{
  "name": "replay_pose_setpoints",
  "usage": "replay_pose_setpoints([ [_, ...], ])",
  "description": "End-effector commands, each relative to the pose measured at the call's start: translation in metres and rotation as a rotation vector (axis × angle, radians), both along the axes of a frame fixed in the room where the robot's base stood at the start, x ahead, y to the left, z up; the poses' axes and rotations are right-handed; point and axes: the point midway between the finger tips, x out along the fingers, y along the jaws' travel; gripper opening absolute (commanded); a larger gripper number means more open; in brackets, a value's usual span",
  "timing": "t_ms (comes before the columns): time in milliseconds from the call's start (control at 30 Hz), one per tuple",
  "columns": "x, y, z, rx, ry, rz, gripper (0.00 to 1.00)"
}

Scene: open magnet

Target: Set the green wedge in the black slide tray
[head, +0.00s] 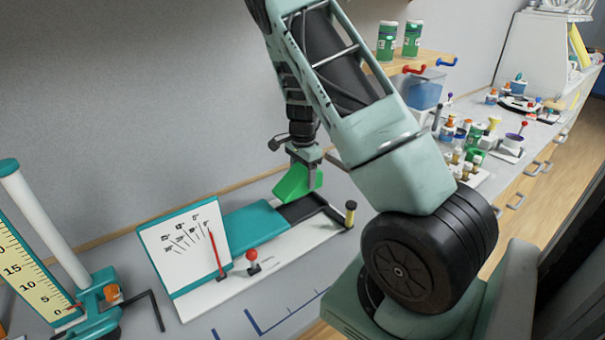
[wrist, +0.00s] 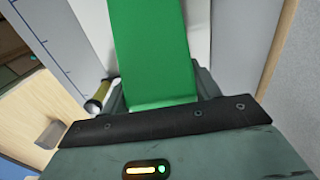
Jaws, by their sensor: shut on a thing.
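The green wedge (head: 292,184) is gripped in my gripper (head: 309,168), which points down over the bench. In the wrist view the green wedge (wrist: 152,50) fills the space in front of the jaws. The black slide tray (head: 301,211) is a dark recess at the right end of a white-based apparatus, beside a teal block (head: 252,224). The wedge is just above and to the left of the dark recess in the head view. I cannot tell whether its lower edge touches anything.
A white scale panel (head: 184,243) with a red pointer (head: 216,254) stands left of the tray, with a red-knobbed lever (head: 253,262) in front. A yellow-and-black knob (head: 350,213) stands at the apparatus's right end. A measuring stand (head: 45,225) is far left.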

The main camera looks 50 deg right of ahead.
Motion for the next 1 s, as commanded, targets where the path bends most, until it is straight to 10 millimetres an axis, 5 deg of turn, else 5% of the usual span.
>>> replay_pose_setpoints([
  [1000,0.000,0.000,-0.077,0.000,-0.001,0.000,0.36],
])
